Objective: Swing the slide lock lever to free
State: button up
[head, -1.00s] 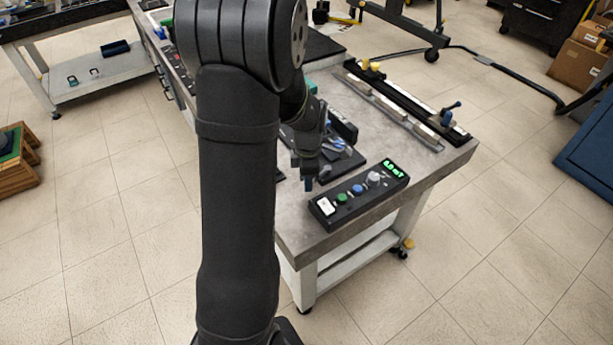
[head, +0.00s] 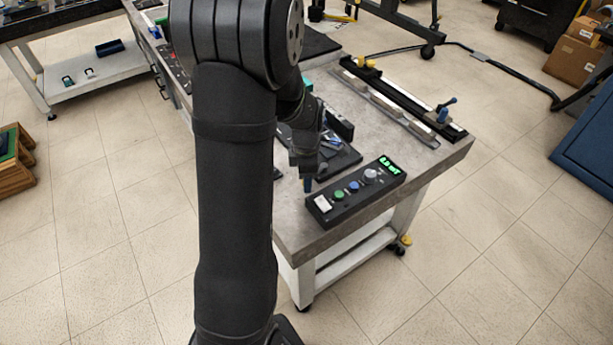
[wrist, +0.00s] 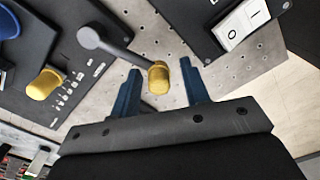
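In the wrist view a grey lever with a yellow knob (wrist: 158,77) runs out from a round pivot on a black plate (wrist: 75,70). I take it to be the slide lock lever. Its knob end sits between the two blue fingers of my gripper (wrist: 159,67), which are apart, with a gap showing on both sides of the knob. In the head view my gripper (head: 307,184) points down beside the control box, low over the bench. The lever cannot be made out there, and my arm hides part of the bench.
A black control box (head: 355,192) with a green display stands right of my gripper; its white rocker switch (wrist: 240,25) shows in the wrist view. A second yellow knob (wrist: 43,84) stands on the black plate. A long rail (head: 405,100) lies along the bench's far side.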

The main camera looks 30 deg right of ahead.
notch_tip(320, 180, up, 17)
jog(key=shift+r, duration=0.2)
dwell(0.5)
jog(key=shift+f, duration=0.15)
dwell(0.6)
notch_tip(320, 180, down, 17)
jog(key=shift+f, duration=0.1)
dwell(0.4)
